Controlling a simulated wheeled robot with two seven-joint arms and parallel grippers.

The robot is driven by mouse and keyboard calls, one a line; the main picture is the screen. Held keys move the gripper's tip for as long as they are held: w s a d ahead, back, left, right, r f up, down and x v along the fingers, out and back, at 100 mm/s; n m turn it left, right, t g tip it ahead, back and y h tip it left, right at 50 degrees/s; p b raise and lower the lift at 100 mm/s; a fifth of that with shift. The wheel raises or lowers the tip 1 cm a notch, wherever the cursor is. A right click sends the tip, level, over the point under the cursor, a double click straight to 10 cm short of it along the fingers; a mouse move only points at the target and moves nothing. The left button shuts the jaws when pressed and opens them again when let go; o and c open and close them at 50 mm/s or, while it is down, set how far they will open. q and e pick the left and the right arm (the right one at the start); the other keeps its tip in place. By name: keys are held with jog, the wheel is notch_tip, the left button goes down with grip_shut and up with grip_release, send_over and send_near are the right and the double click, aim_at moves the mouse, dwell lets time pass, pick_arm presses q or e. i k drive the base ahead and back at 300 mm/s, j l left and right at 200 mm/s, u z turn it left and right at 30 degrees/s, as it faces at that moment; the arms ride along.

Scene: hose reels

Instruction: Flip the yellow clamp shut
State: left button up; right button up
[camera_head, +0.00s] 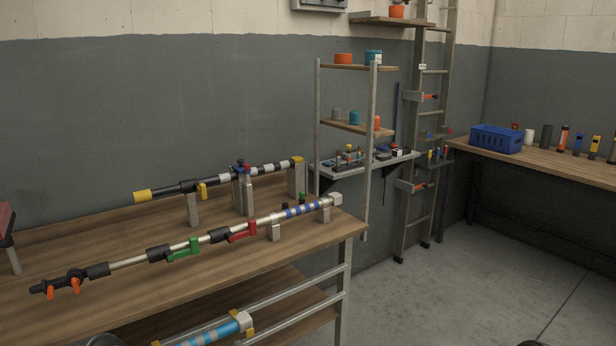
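The yellow clamp (202,191) is a small yellow piece on the black collar of the rear pole (225,177), which lies on grey supports at the back of the wooden bench (130,235). It is too small to tell whether it stands open or shut. The front pole (130,261) carries a green clamp (184,250) and a red clamp (243,231), both with levers sticking out along the pole. Neither of my grippers shows in the head view, and nothing is seen touching the yellow clamp.
The rear pole has yellow ends, and blue and red knobs (241,167) stand near its middle. Orange handles (64,286) hang at the front pole's left end. A shelf rack (371,150) and ladder stand right of the bench. Open floor (475,265) lies to the right.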

aim_at(201, 189)
jog(key=i+l, duration=0.95)
jog(key=l, duration=0.2)
